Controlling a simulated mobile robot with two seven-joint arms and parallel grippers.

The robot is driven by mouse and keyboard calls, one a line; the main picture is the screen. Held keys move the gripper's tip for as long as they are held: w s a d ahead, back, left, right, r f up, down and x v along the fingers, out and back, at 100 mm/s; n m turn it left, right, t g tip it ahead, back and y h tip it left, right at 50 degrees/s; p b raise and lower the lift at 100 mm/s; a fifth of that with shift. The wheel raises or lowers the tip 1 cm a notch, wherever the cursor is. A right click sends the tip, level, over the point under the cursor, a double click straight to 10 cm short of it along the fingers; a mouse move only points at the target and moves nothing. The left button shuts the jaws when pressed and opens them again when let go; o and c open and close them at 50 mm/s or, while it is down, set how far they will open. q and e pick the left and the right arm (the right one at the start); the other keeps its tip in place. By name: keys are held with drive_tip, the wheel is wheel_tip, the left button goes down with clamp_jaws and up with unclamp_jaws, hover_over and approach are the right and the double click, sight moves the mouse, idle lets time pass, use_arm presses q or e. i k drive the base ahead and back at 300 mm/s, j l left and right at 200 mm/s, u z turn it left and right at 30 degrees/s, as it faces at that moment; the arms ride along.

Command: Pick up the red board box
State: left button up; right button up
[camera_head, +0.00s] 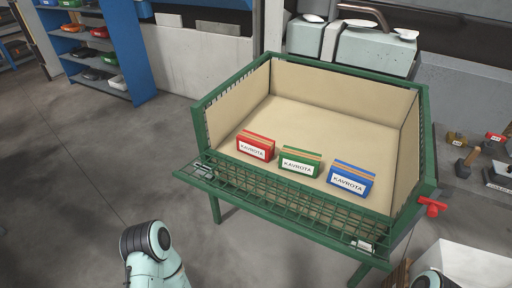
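A red board box (256,146) stands upright in a green wire-fronted bin (195,130) lined with tan board. It is the leftmost of three boxes with white KAVROTA labels, near the bin's front side. A green box (299,162) stands in the middle and a blue box (350,180) on the right. Part of my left arm shows at the bottom left and a bit of my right arm at the bottom right. Both are outside the bin and away from the red box. Neither gripper's fingers are visible.
The bin's front mesh panel (290,204) is folded down outward. A blue shelf (133,50) with several items stands at the back left. A white box (470,268) is at the lower right, and tools lie on a surface at the right. The floor at left is clear.

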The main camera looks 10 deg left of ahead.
sight(257, 146)
drive_tip(key=i+j+u, duration=0.3)
drive_tip(key=u, duration=0.2)
drive_tip(key=i+j+u, duration=0.7)
drive_tip(key=u, duration=0.2)
drive_tip(key=i+j+u, duration=0.15)
drive_tip(key=i+u, duration=0.15)
drive_tip(key=u, duration=0.15)
drive_tip(key=i+u, duration=0.3)
drive_tip(key=u, duration=0.15)
drive_tip(key=i+z, duration=0.2)
drive_tip(key=i, duration=0.3)
drive_tip(key=i+j+z, duration=0.2)
drive_tip(key=i, duration=0.3)
drive_tip(key=i+j+z, duration=0.2)
drive_tip(key=i, duration=0.25)
drive_tip(key=i+l+z, duration=0.1)
drive_tip(key=i+z, duration=0.15)
drive_tip(key=z, duration=0.15)
drive_tip(key=i+z, duration=0.5)
drive_tip(key=z, duration=0.25)
drive_tip(key=i+z, duration=0.2)
drive_tip(key=z, duration=0.15)
